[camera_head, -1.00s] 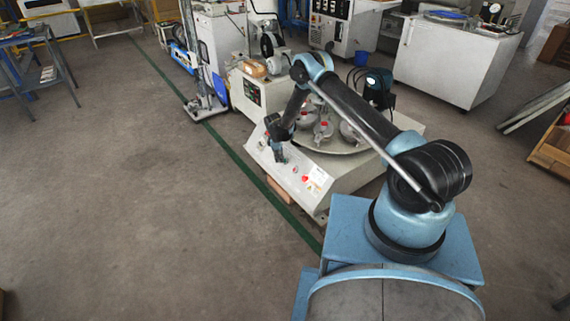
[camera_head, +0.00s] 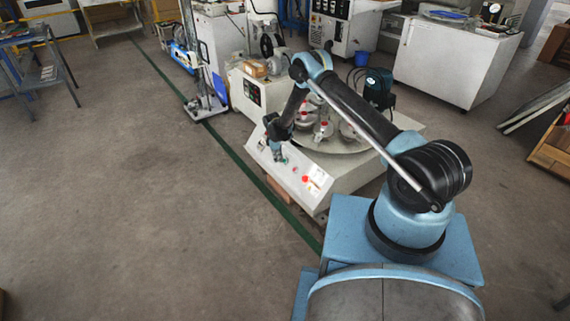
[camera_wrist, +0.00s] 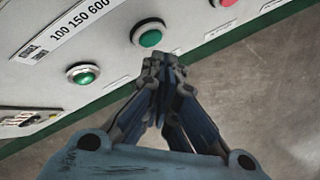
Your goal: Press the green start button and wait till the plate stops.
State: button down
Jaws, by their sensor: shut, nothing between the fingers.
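My gripper (camera_wrist: 163,62) is shut and empty in the wrist view, its fingertips beside the lower right edge of a green button (camera_wrist: 150,39). I cannot tell whether the tips touch the panel. A second green button or lamp (camera_wrist: 83,75) with a metal ring sits to the left on the same white panel (camera_wrist: 120,75). In the head view my gripper (camera_head: 280,157) is at the sloped front panel (camera_head: 308,197) of the machine. The round plate (camera_head: 345,143) on top carries several grey weights with red knobs, partly hidden by my arm.
A red button (camera_wrist: 225,2) is at the panel's upper right in the wrist view. A label strip with numbers (camera_wrist: 80,23) lies to the left. In the head view open grey floor (camera_head: 150,210) lies left of the machine, past a green floor line (camera_head: 240,165).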

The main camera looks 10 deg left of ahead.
jog(key=s+a+r, duration=0.2)
jog(key=s+r, duration=0.1)
jog(key=shift+a+r, duration=0.1)
jog(key=shift+a, duration=0.15)
dwell(0.4)
dwell(0.5)
